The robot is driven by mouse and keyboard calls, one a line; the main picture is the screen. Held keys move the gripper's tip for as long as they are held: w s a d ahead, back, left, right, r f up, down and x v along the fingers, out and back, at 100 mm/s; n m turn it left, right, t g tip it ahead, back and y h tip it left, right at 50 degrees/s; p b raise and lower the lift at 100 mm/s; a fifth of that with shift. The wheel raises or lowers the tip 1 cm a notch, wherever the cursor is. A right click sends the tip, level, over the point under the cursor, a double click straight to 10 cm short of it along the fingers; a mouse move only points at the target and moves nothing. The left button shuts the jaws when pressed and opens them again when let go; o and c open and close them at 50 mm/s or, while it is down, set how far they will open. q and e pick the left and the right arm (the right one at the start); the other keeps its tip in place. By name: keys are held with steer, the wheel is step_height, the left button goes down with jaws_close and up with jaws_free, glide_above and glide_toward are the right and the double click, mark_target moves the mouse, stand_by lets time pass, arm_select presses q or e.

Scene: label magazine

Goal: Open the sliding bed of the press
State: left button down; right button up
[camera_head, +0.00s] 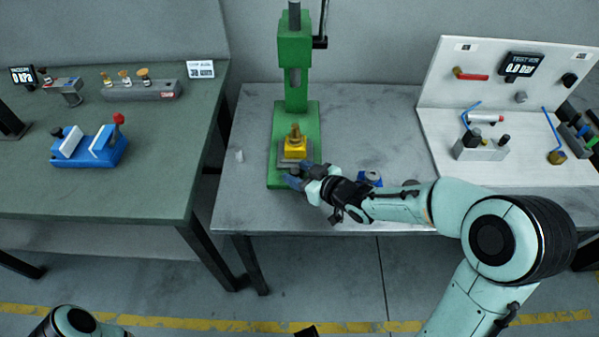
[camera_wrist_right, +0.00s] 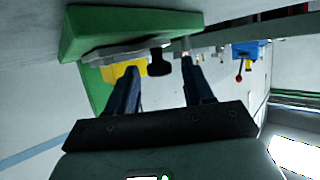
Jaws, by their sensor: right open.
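The green press (camera_head: 295,60) stands on the middle grey table. Its sliding bed (camera_head: 284,163), a grey plate, sits low on the green base and carries a yellow fixture (camera_head: 295,148). My right gripper (camera_head: 298,178) is at the front of the bed. In the right wrist view its two dark fingers (camera_wrist_right: 163,85) are open. A black knob (camera_wrist_right: 158,68) at the bed's front edge shows between and slightly beyond the fingertips, with the yellow fixture (camera_wrist_right: 122,70) behind. I cannot tell whether a finger touches the knob. My left gripper is not in view.
A small blue object (camera_head: 370,178) lies behind my right forearm. A small light piece (camera_head: 240,156) lies left of the press. A white panel fixture (camera_head: 500,90) stands at right; a green-topped bench (camera_head: 60,195) with a blue vise (camera_head: 92,147) is at left. The table front left is clear.

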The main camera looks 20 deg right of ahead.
steer(key=p+v, duration=0.3)
steer(key=v, duration=1)
steer(key=shift+s, duration=0.2)
